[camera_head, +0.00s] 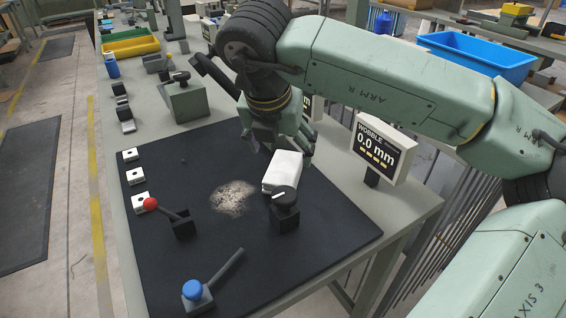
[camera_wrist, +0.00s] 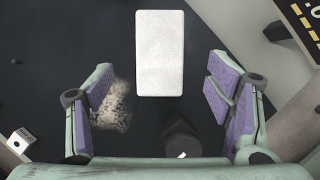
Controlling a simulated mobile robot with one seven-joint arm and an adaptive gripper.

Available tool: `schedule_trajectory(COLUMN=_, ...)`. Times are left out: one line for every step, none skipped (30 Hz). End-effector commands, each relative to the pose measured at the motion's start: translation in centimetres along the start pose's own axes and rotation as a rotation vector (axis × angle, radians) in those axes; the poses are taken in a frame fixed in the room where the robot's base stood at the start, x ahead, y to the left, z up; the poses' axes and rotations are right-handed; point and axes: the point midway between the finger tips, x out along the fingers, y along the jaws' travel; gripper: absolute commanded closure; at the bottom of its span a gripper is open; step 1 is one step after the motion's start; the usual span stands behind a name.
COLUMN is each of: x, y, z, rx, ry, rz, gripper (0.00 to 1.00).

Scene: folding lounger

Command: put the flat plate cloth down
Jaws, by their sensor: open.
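A white, flat rectangular pad, which I take to be the flat plate cloth (camera_head: 283,171), lies at the right-middle of the black mat (camera_head: 330,235). It also shows in the wrist view (camera_wrist: 160,52), at the top centre. A black knob on a block (camera_head: 285,212) stands close in front of it; I cannot tell whether they touch. My gripper (camera_head: 277,143) is open, just behind and above the pad in the head view. In the wrist view its purple-padded fingers (camera_wrist: 167,105) are spread wide, with nothing held between them.
A pale crumbly patch (camera_head: 232,198) lies on the mat left of the pad. A red-knobbed lever (camera_head: 182,226) and a blue-knobbed lever (camera_head: 198,294) stand nearer the front. A display reading "WOBBLE 0.0 mm" (camera_head: 383,148) stands at the right edge. The mat's front right is clear.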

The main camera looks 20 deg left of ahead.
Motion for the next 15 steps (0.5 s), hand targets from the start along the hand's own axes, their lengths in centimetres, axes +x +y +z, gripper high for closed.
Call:
schedule_trajectory(x=-1.0, y=0.0, z=0.1, rx=0.002, ry=-0.004, rz=-0.001, gripper=0.27)
schedule_trajectory(x=-1.5, y=0.0, z=0.0, rx=0.002, ry=-0.003, rz=-0.001, gripper=0.27)
schedule_trajectory(x=-2.2, y=0.0, z=0.0, rx=0.001, ry=-0.003, rz=-0.001, gripper=0.27)
schedule_trajectory(x=-2.7, y=0.0, z=0.0, rx=0.001, ry=-0.002, rz=-0.002, gripper=0.27)
schedule_trajectory(x=-3.1, y=0.0, z=0.1, rx=0.002, ry=-0.003, rz=-0.001, gripper=0.27)
schedule_trajectory(x=-3.6, y=0.0, z=0.1, rx=0.001, ry=-0.002, rz=0.0, gripper=0.27)
schedule_trajectory(x=-3.9, y=0.0, z=0.0, rx=0.001, ry=-0.001, rz=0.0, gripper=0.27)
schedule_trajectory(x=-4.1, y=0.0, z=0.0, rx=0.0, ry=-0.001, rz=0.0, gripper=0.27)
schedule_trajectory(x=-4.3, y=0.0, z=0.0, rx=0.0, ry=-0.001, rz=-0.001, gripper=0.27)
schedule_trajectory(x=-4.5, y=0.0, z=0.0, rx=0.0, ry=-0.001, rz=-0.001, gripper=0.27)
schedule_trajectory(x=-4.6, y=0.0, z=0.0, rx=-0.001, ry=-0.001, rz=0.0, gripper=0.27)
schedule_trajectory(x=-4.7, y=0.0, z=0.0, rx=-0.001, ry=0.0, rz=0.0, gripper=0.27)
schedule_trajectory(x=-4.8, y=0.0, z=0.0, rx=-0.001, ry=0.0, rz=0.0, gripper=0.27)
schedule_trajectory(x=-4.8, y=0.0, z=0.0, rx=-0.001, ry=0.001, rz=0.0, gripper=0.27)
schedule_trajectory(x=-4.8, y=0.0, z=0.0, rx=-0.001, ry=0.001, rz=0.0, gripper=0.27)
